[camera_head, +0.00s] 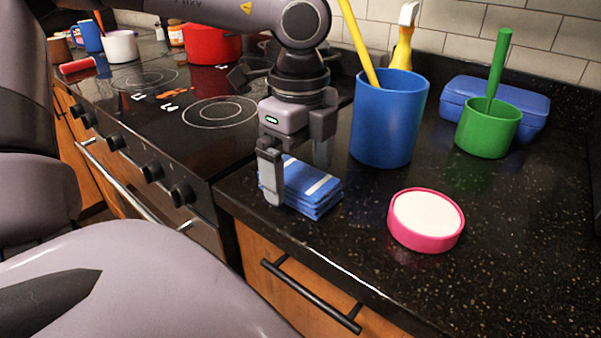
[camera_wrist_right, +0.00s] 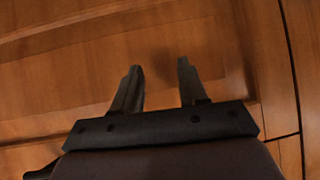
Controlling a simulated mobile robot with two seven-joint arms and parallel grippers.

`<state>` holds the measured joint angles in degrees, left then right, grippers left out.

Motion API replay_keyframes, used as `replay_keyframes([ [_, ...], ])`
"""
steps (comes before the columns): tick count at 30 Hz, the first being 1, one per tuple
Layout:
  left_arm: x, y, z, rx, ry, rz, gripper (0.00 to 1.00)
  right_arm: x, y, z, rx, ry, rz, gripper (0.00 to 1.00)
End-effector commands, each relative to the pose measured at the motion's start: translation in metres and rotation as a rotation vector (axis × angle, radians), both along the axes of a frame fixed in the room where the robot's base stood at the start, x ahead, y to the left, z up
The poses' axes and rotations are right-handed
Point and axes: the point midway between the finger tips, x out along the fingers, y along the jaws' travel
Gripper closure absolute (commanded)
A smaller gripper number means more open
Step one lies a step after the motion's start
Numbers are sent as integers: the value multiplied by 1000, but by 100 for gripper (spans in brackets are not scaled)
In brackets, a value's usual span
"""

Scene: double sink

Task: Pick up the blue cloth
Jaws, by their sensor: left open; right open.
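The blue cloth (camera_head: 314,187) is folded into a small stack with pale stripes. It lies on the dark speckled counter near its front edge, next to the stove. My left gripper (camera_head: 292,178) is open and points down at the cloth. One finger stands in front of the cloth's left part, and the other is behind it, partly hidden. I cannot tell whether the fingers touch the cloth. My right gripper (camera_wrist_right: 160,85) is open and empty in the right wrist view, in front of wooden cabinet panels.
A blue cup (camera_head: 388,120) with a yellow stick stands close behind the cloth. A pink round dish (camera_head: 426,220) is to its right. A green cup (camera_head: 488,128) and a blue box (camera_head: 530,108) stand farther back. The stove (camera_head: 150,120) with a red pot (camera_head: 212,45) is left.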

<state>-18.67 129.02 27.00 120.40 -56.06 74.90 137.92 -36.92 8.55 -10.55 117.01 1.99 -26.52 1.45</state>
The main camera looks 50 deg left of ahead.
Motion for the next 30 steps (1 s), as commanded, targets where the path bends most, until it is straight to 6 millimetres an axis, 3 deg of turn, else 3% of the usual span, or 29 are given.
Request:
replay_keyframes([
  [7,0,0,-2,-1,-1,1,0,3,0,2,1,-7,0,57],
  [12,0,0,-2,0,-1,1,55,4,0,3,0,-10,0,57],
  [13,0,0,-2,0,-1,1,61,4,0,3,0,-10,0,57],
  [23,0,0,1,0,-2,1,61,5,0,3,-1,-11,1,57],
  [30,1,0,24,3,-6,2,61,5,0,7,-1,-12,1,57],
])
